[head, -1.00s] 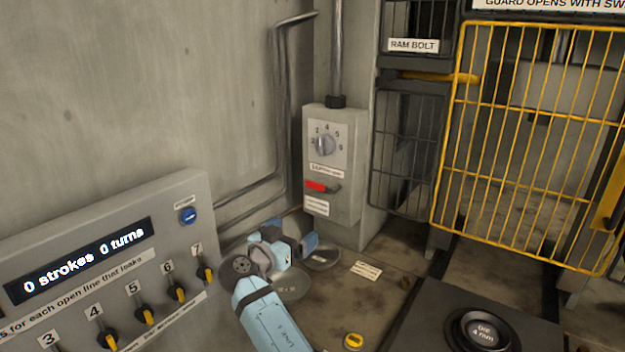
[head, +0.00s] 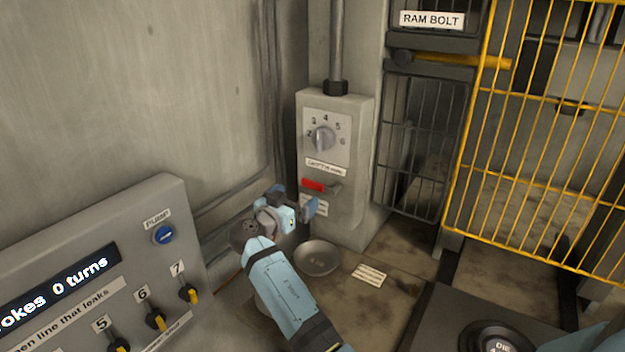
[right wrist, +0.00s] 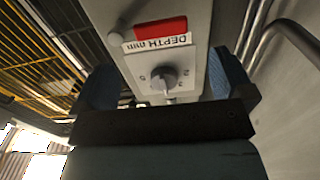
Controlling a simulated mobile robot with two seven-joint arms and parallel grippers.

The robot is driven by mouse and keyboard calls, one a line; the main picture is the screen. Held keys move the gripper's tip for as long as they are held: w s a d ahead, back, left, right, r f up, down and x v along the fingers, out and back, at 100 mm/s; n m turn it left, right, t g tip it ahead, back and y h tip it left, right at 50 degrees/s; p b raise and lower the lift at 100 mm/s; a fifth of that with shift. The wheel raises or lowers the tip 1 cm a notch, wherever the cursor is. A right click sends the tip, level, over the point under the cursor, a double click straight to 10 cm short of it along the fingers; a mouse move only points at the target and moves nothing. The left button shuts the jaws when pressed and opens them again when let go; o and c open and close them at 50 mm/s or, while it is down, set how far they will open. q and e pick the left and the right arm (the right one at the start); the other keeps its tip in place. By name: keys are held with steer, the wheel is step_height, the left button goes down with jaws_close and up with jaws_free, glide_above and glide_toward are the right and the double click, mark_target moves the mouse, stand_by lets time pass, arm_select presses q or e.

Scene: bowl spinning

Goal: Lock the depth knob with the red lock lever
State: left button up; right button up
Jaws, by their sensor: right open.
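The depth knob (head: 321,139) is a grey dial on a pale box on the wall, with numbers around it and a label below it. The red lock lever (head: 314,185) sticks out below that label. In the right wrist view the knob (right wrist: 164,78) and the red lever (right wrist: 161,29) show between the fingers, with the picture turned over. My right gripper (head: 308,206) is just below the red lever in the head view, open and empty; it also shows in the right wrist view (right wrist: 170,90). I cannot tell whether it touches the box. My left gripper is not in view.
A control panel (head: 85,262) with several yellow-tipped levers and a blue pump knob (head: 164,235) stands at left. A metal bowl (head: 318,257) lies on the bench below the box. A yellow mesh guard (head: 545,186) and a ram bolt (head: 450,60) are at right. Pipes run beside the box.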

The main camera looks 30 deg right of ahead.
mark_target(311, 185)
steer(key=p+x, duration=0.2)
steer(key=x, duration=0.5)
steer(key=shift+w+d, duration=0.15)
steer(key=shift+d, duration=0.1)
steer(key=shift+w+d, duration=0.2)
steer(key=shift+d, duration=0.2)
